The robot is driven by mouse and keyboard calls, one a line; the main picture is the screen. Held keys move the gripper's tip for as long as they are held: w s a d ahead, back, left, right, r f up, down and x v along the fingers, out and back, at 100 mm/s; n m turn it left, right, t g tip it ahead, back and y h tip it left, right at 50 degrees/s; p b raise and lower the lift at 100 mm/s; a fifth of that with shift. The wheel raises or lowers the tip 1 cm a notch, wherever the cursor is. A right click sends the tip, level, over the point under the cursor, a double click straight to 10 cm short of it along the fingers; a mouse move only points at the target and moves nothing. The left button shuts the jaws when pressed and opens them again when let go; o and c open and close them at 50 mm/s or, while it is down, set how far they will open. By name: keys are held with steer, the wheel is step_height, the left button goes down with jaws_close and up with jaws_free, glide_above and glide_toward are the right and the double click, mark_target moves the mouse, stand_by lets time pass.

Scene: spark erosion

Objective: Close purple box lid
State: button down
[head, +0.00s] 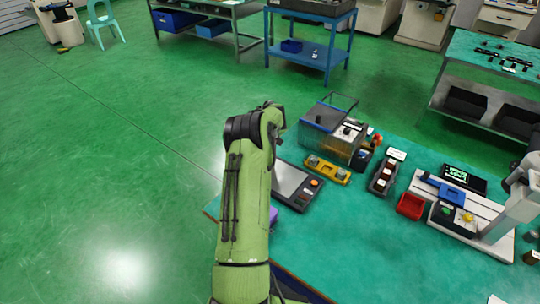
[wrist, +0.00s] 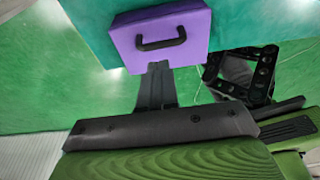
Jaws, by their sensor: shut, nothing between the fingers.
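The purple box (wrist: 188,53) shows at the top of the wrist view, with a black handle (wrist: 162,44) on the face turned to the camera. It lies at the edge of the teal tabletop. I cannot tell from this angle how far its lid is open. My gripper (wrist: 158,66) is shut and empty, its dark fingers pointing at the box's lower edge; whether they touch it is unclear. In the head view only a small purple patch of the box (head: 273,215) shows beside my green arm, which hides the rest and the gripper.
The teal table (head: 350,245) holds a scale-like device (head: 297,185), a yellow tool (head: 328,170), a red bin (head: 410,206) and a clear-sided machine (head: 335,130). The table's front middle is bare. Open green floor (head: 110,150) lies to the left.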

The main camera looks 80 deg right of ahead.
steer(key=s+d+r+p, duration=0.1)
steer(key=d+r, duration=0.3)
steer(key=r, duration=0.3)
steer(key=shift+d+p, duration=0.35)
steer(key=shift+p, duration=0.05)
